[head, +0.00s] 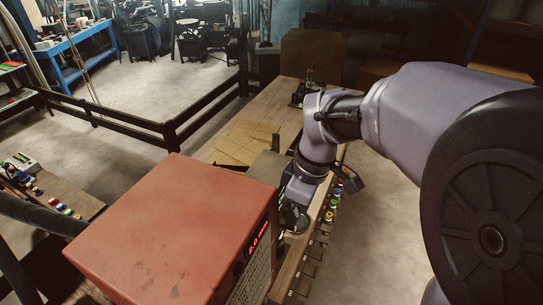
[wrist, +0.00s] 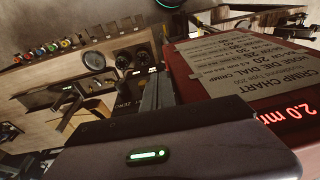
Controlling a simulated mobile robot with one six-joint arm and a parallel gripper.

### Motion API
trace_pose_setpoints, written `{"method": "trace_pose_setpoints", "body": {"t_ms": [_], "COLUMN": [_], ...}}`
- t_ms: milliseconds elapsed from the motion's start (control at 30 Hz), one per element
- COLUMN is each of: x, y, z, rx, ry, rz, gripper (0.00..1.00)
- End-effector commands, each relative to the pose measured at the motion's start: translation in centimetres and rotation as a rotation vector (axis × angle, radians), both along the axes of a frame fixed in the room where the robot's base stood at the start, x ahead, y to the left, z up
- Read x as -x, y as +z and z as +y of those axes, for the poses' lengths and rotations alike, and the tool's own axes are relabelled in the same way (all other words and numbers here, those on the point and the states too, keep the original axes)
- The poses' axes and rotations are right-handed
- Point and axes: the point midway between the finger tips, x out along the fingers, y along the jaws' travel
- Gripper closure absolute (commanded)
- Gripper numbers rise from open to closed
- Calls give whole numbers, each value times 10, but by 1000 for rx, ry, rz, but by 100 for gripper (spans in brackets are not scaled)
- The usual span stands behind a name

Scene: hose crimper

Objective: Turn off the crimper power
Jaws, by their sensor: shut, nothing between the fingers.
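The crimper is a red box (head: 165,225) at the lower middle of the head view. Its red display (head: 258,238) is lit on the side facing my gripper. In the wrist view the crimper (wrist: 178,70) is at the right, with a crimp chart label (wrist: 245,60) and the lit display (wrist: 287,117) reading 2.0 mm. My gripper (head: 286,225) is beside the crimper's front, pointing down along it. In the wrist view its grey fingers (wrist: 158,90) are together and empty, close to a dark panel marked ZERO (wrist: 124,105). I cannot make out a power switch; my gripper hides part of the panel.
The crimper stands on a long wooden bench (head: 285,120) with cardboard (head: 245,142) on it. Two round black dials (wrist: 96,61) and a row of coloured fittings (wrist: 45,49) show in the wrist view. A dark railing (head: 170,130) runs behind. Floor right of the bench is clear.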

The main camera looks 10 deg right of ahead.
Motion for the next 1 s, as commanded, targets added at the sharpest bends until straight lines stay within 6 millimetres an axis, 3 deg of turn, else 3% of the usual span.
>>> {"method": "trace_pose_setpoints", "body": {"t_ms": [1000], "x": [2], "y": [-11], "z": [-3], "rx": [-158], "ry": [-3], "rz": [-115], "gripper": [100]}}
